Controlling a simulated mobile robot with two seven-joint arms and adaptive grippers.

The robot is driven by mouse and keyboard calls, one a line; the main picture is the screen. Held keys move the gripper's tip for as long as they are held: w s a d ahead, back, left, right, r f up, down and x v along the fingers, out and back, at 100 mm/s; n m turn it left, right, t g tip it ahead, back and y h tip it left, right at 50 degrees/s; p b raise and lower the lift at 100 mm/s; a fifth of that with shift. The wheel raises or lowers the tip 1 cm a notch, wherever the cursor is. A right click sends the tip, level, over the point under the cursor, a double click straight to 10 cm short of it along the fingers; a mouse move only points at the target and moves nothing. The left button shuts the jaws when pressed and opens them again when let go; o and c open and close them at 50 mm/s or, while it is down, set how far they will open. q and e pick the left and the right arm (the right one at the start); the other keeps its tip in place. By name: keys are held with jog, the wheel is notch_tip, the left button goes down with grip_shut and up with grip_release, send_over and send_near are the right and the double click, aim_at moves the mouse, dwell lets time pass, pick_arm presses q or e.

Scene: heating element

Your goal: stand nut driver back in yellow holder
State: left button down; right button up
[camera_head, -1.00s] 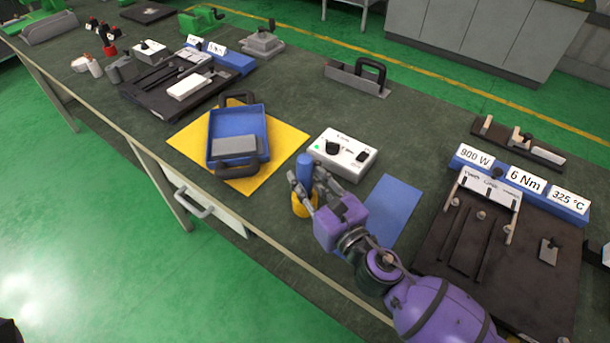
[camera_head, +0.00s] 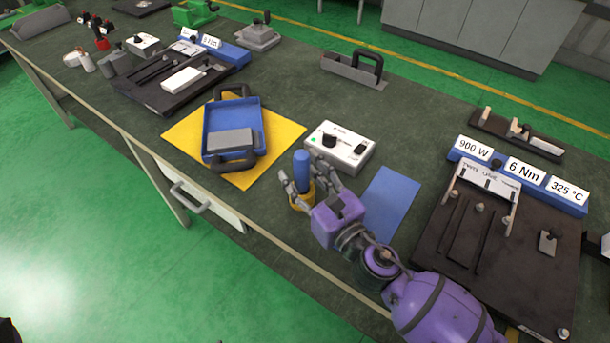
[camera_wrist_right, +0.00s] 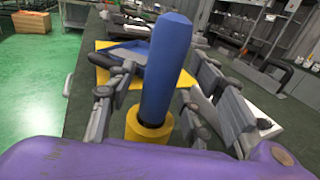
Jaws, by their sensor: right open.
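The nut driver's blue handle (camera_head: 301,170) stands upright in the yellow holder (camera_head: 300,198) near the front edge of the workbench. In the right wrist view the blue handle (camera_wrist_right: 166,68) rises out of the yellow holder (camera_wrist_right: 148,128), and its lower end is inside it. My right gripper (camera_head: 307,181) is open, with its fingers on either side of the handle. In the right wrist view gaps show between the handle and both fingers (camera_wrist_right: 158,100). My left gripper is not in view.
A white control box (camera_head: 339,148) stands just behind the holder, and a blue mat (camera_head: 388,203) lies to its right. A blue tray (camera_head: 207,140) sits on a yellow mat (camera_head: 246,180) to the left. A dark fixture board (camera_head: 440,245) is at the right.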

jog(key=v, duration=1.2)
dwell(0.4)
